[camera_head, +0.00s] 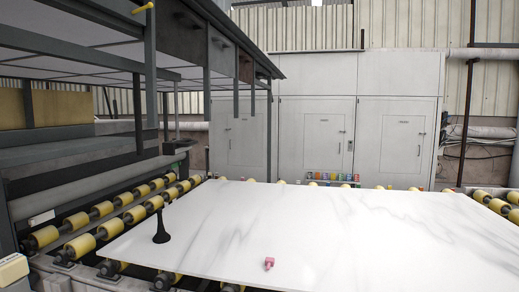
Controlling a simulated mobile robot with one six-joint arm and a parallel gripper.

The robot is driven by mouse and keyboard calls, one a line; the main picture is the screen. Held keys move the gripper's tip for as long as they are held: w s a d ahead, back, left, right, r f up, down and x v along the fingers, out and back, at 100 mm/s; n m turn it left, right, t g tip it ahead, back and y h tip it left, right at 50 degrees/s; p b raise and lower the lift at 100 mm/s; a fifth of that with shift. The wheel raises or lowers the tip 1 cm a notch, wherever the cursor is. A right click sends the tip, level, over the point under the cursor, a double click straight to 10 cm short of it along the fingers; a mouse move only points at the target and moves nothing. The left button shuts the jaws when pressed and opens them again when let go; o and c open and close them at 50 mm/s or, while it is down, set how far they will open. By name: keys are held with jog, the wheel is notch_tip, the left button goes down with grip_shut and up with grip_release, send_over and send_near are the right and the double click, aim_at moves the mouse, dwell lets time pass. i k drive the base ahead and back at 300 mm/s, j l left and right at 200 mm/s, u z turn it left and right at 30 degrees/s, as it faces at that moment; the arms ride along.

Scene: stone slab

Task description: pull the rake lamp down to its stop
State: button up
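A white marble slab (330,222) with grey veins lies flat across a roller line. I cannot clearly make out the rake lamp. A small yellow bar (143,8) sticks out near the top of a dark upright post at the upper left; whether it belongs to the lamp I cannot tell. My gripper is not in view.
A black piece with a flared base (161,236) stands at the slab's left edge. A small pink object (269,263) sits near its front edge. Yellow rollers (78,221) flank the slab. A dark overhead frame (150,60) covers the left; grey cabinets (318,130) stand behind.

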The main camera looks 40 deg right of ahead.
aim_at(173, 148)
jog(key=z, duration=0.75)
